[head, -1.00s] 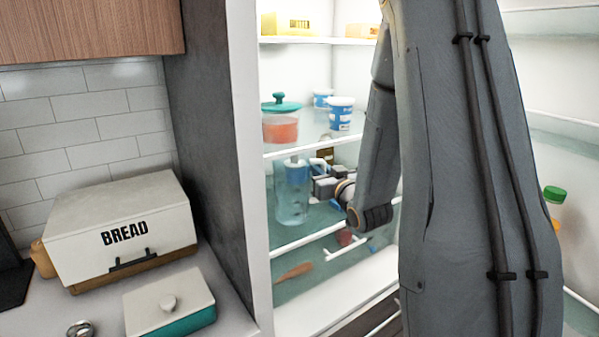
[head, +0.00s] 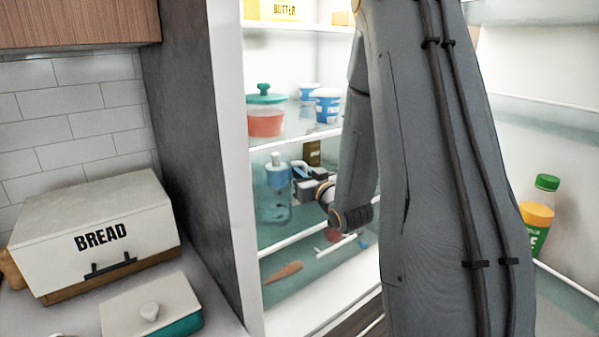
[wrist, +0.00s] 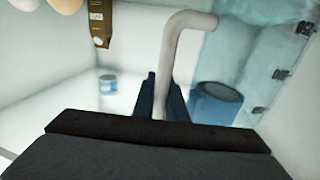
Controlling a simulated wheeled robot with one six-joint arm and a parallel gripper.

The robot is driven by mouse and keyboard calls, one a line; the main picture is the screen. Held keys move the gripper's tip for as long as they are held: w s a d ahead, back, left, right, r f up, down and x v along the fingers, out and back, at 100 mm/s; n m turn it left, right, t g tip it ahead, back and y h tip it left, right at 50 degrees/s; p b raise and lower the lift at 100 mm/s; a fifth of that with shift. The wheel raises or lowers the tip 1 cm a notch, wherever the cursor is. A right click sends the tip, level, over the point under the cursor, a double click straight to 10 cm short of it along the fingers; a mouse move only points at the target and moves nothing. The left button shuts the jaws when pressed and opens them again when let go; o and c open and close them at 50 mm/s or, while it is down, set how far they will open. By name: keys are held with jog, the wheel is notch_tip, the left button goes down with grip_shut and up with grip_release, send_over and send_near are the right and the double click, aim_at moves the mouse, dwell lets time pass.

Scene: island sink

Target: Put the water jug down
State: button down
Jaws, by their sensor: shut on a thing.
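The water jug (head: 272,207) is clear blue with a blue upper part and stands upright in the open fridge, below the shelf with the red container. I cannot tell whether its base touches the lower shelf. My gripper (head: 307,184) is at the jug's right side, partly hidden by my arm. In the wrist view, a pale curved handle (wrist: 184,45) runs down between the dark fingers of my gripper (wrist: 161,98), which is shut on it. The jug's clear wall shows in the wrist view (wrist: 255,42) at the upper right.
A teal-lidded container (head: 266,122) and a white-blue tub (head: 327,106) stand on the shelf above. A brown carton (head: 312,153) is behind my gripper. A wooden-looking item (head: 283,272) lies below.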

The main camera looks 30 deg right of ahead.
jog(key=c, duration=1.8)
grip_release()
jog(key=shift+d+f, duration=0.1)
jog(key=shift+o, duration=0.2)
jog(key=s+p, duration=0.3)
jog(key=s, duration=0.9)
